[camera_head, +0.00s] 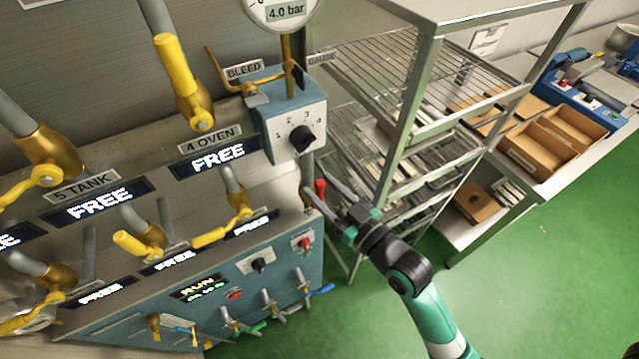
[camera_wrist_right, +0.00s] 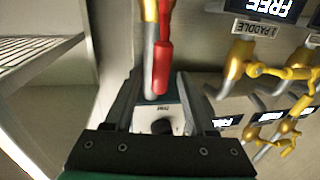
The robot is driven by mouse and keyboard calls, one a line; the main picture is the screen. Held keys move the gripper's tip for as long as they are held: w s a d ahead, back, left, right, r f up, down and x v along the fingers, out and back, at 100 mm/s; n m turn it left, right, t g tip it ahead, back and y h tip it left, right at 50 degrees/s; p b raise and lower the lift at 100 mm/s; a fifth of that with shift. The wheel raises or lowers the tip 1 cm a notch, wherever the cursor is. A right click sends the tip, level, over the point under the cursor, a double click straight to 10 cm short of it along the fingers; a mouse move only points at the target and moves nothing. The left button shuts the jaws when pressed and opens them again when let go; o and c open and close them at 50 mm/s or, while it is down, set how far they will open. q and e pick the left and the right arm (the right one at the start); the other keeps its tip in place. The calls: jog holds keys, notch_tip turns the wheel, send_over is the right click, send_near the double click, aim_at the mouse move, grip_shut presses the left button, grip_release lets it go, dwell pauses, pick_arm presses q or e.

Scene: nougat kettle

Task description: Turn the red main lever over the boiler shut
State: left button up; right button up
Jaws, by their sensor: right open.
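The red main lever (camera_head: 320,188) shows as a small red piece at the right end of the boiler panel in the head view, partly hidden by my right gripper. In the right wrist view the red handle (camera_wrist_right: 162,62) lies lengthwise along a grey pipe, between the fingertips in the picture. My right gripper (camera_head: 317,184) is open at the lever, with one finger on each side of it in the right wrist view (camera_wrist_right: 158,80). I cannot tell whether either finger touches it. My left gripper is not in view.
A blue box with a black dial (camera_head: 301,139) and the yellow bleed valve (camera_head: 291,75) sit close above the lever. Several yellow-handled valves (camera_head: 180,75) line the panel to the left. A wire shelf rack (camera_head: 400,110) stands close on the right. Green floor (camera_head: 520,270) is clear.

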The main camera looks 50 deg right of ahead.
jog(key=shift+w, duration=0.7)
grip_shut()
dwell(0.9)
